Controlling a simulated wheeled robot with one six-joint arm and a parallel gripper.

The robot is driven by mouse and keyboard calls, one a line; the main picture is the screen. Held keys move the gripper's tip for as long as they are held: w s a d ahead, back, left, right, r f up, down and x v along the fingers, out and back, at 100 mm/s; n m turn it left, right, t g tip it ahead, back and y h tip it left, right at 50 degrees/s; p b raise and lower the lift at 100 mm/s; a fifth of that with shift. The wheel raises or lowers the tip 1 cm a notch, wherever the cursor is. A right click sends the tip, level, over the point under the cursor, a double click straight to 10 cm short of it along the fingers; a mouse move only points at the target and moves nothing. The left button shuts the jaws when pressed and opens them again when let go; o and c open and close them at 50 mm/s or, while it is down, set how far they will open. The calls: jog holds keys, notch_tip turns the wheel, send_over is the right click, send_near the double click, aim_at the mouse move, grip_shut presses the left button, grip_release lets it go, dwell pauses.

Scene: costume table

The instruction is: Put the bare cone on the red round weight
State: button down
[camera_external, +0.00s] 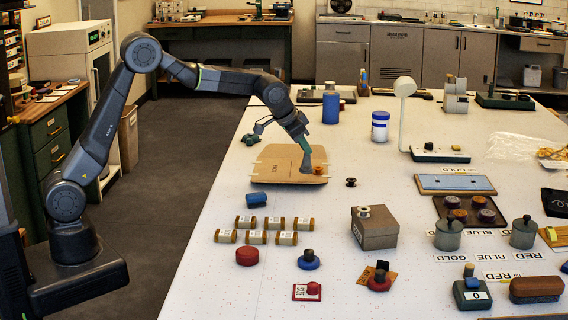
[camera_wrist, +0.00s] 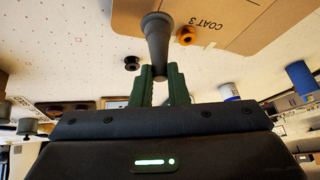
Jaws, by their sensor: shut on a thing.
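My gripper (camera_external: 305,144) is shut on a plain grey cone (camera_external: 319,156) above the cardboard sheet. In the wrist view the cone (camera_wrist: 157,38) stands out from between the green fingertips (camera_wrist: 160,72), its narrow end in the jaws and its wide end away from them. I cannot tell whether it touches the cardboard. A red round weight (camera_external: 247,257) sits on the white table, nearer the front and left of the gripper. Another red round piece (camera_external: 379,283) with a dark top stands at the front, near a brown card.
The cardboard sheet (camera_external: 275,174) marked COAT 3 lies under the gripper, with an orange ring (camera_external: 319,170) by its right edge. Several small rolls (camera_external: 250,238), a blue round piece (camera_external: 309,264) and a grey-brown box (camera_external: 374,238) stand nearer the front. A small black spool (camera_external: 351,182) is to the right.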

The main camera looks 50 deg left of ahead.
jog(key=s+d+r+m+h, duration=0.1)
jog(key=s+d+r, duration=0.2)
jog(key=s+d, duration=0.45)
jog(key=s+d+r+m+h, duration=0.1)
jog(key=s+d+r+m, duration=0.1)
jog(key=s+d, duration=0.6)
jog(key=s+d+r+m+g+h+b, duration=0.1)
jog(key=s+d+r, duration=0.15)
jog(key=s, duration=0.95)
jog(key=s+d+r+m+g+h, duration=0.1)
jog(key=s+d, duration=0.2)
jog(key=s, duration=0.9)
notch_tip(320, 180, down, 9)
jog(key=shift+w+f, duration=0.1)
jog(key=shift+f, duration=0.1)
jog(key=shift+f, duration=0.1)
jog(key=shift+f+b, duration=0.15)
jog(key=shift+b, duration=0.15)
jog(key=c, duration=1.4)
grip_release()
